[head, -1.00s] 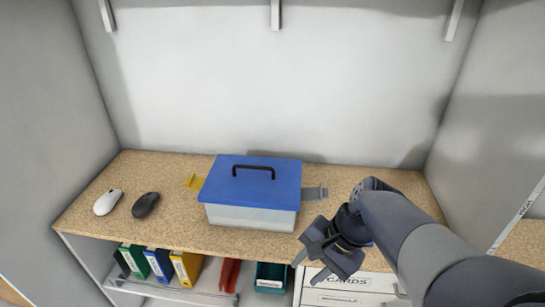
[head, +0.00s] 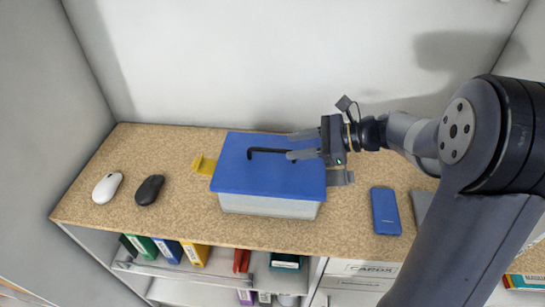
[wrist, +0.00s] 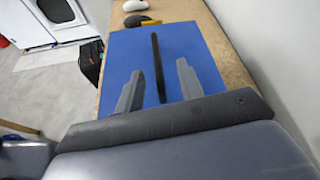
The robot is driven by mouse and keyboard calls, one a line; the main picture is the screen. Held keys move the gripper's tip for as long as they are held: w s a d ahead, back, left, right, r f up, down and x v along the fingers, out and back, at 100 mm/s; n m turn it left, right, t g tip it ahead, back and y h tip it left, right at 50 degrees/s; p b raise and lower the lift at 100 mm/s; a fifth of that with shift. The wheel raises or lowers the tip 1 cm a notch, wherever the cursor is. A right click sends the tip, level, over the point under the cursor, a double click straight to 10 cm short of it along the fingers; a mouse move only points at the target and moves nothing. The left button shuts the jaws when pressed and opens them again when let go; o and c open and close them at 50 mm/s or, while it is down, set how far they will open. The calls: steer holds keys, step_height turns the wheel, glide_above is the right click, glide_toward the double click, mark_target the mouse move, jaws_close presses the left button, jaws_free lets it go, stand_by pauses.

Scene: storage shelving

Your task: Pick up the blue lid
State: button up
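The blue lid (head: 262,177) sits on a pale box (head: 270,206) on the shelf top, with a black bar handle (head: 268,151) on it. My gripper (head: 295,145) is over the lid's right part, its fingers pointing left at the right end of the handle. In the wrist view the open fingers (wrist: 159,85) lie on either side of the handle's near end (wrist: 159,70), with clear gaps, over the blue lid (wrist: 198,48). Whether the fingers touch the lid cannot be told.
A white mouse (head: 107,188) and a black mouse (head: 149,190) lie at left. A blue phone-like object (head: 386,211) lies at right. The back wall (head: 250,60) stands close behind.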

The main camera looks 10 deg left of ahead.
mark_target(282, 150)
steer(key=p+x, duration=0.1)
steer(key=x, duration=0.5)
steer(key=shift+s+d+f, duration=0.15)
steer(key=shift+s+f, duration=0.05)
jaws_close()
